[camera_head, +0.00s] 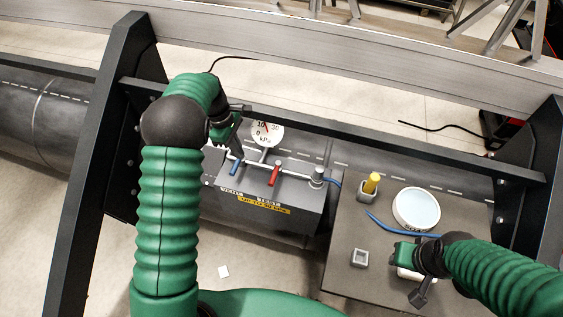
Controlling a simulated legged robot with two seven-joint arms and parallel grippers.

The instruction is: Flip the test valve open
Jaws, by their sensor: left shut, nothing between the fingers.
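The test valve is the red-handled lever (274,174) on the pipe above the grey box (262,222). Its handle points down toward the yellow-marked TEST label. A blue-handled lever (235,168) sits left of it above the VENT label. A round gauge (267,133) stands behind the pipe. My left gripper (233,137) is shut and empty, above the pipe's left part, left of the gauge and apart from the red handle. My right gripper (409,270) is low over the side table at right; its fingers are partly hidden.
The dark side table (341,273) holds a white round tub (416,209), a yellow-topped item in a grey holder (367,189), a small square cup (359,258) and a blue hose (385,226). Dark frame posts stand at both sides, with a dark rail behind.

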